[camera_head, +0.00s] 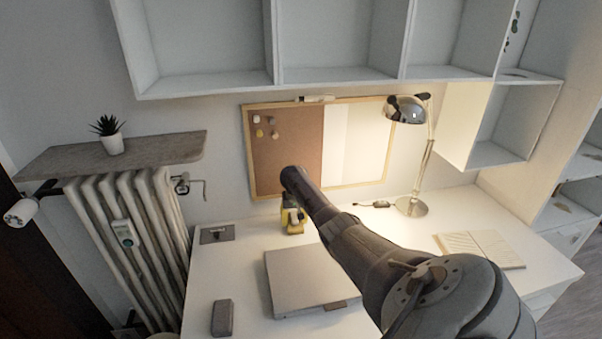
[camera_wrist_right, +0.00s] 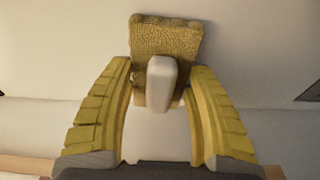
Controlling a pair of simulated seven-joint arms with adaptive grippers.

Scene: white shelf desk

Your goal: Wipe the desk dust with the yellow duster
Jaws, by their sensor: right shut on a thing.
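My right arm reaches from the lower right across the white desk (camera_head: 245,262) in the head view. Its gripper (camera_head: 292,216) is at the back of the desk, below the corkboard, partly hidden by my own wrist. In the right wrist view, the yellow fingers (camera_wrist_right: 160,88) are shut on the pale handle of the yellow duster (camera_wrist_right: 165,38). The duster's fuzzy yellow head lies beyond the fingertips, against a pale surface. I cannot tell whether it touches the desk. No dust can be made out clearly. My left gripper is not in view.
A closed laptop (camera_head: 290,272) lies mid-desk, with a grey block (camera_head: 222,317) at the front left. A framed corkboard (camera_head: 285,165) is behind; shelves (camera_head: 205,86) hang above.

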